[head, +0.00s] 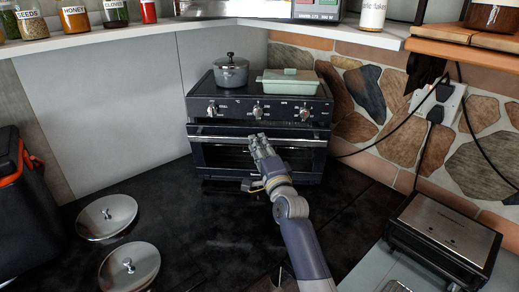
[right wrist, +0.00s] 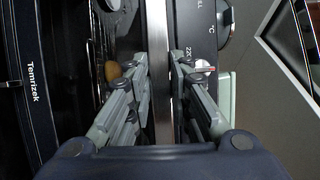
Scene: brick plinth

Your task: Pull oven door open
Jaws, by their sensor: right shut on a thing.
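The black toaster oven (head: 258,112) stands on the dark counter against the corner walls. Its door (head: 222,158) has a glass window and a silver handle bar (head: 215,139) along the top. The door looks shut or nearly so; I cannot tell if there is a small gap. My right gripper (head: 262,143) is at the middle of the handle. In the right wrist view its fingers (right wrist: 160,65) are closed on either side of the silver bar (right wrist: 159,25), with the knobs to the right. My left gripper is out of view.
A grey pot (head: 231,71) and a pale green lidded dish (head: 287,81) stand on the oven. Two metal lids (head: 129,267) lie on the counter at left. A black and steel appliance (head: 446,235) is at right. The counter before the oven is mostly clear.

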